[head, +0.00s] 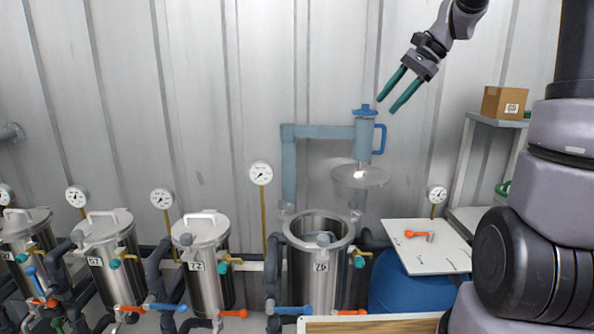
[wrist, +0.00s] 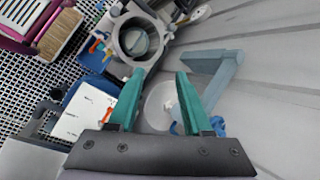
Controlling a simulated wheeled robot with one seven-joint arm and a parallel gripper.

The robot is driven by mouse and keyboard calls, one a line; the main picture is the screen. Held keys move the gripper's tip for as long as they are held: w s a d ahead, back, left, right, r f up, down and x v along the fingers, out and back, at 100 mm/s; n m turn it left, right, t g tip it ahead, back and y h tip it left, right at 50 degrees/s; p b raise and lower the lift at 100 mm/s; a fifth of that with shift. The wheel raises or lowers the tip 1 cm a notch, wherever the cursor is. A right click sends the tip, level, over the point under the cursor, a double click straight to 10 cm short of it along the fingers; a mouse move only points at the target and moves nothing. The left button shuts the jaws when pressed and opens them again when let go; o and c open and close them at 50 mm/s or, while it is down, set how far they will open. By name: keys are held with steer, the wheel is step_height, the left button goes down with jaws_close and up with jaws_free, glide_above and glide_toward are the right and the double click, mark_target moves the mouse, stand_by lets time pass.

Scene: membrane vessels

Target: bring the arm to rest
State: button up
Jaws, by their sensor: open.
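My gripper (head: 391,98) is in the upper right of the head view, raised in front of the grey wall. Its two green fingers are apart with nothing between them. In the wrist view my gripper (wrist: 159,85) also shows open and empty. Below and left of it in the head view stands a blue swing arm (head: 327,132) with a blue handle (head: 380,139) and a round lid (head: 361,176) hanging from it. The lid is above and to the right of the open vessel (head: 319,270) labelled 76, apart from its rim. My gripper touches none of these.
Lidded steel vessels, among them 72 (head: 205,268), stand in a row at the left with gauges and pipes. A white board (head: 428,252) with an orange-handled part (head: 416,234) lies over a blue drum (head: 410,294). A cardboard box (head: 504,103) sits on a shelf at right.

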steer(key=s+d+n+t+h, duration=0.1)
steer(key=s+n+t+h, duration=0.3)
steer(key=s, duration=1.7)
steer(key=n+t, duration=0.1)
steer(key=n, duration=0.1)
steer(key=shift+n+h, duration=0.3)
steer(key=shift+n, duration=0.1)
steer(key=shift+s+r, duration=0.1)
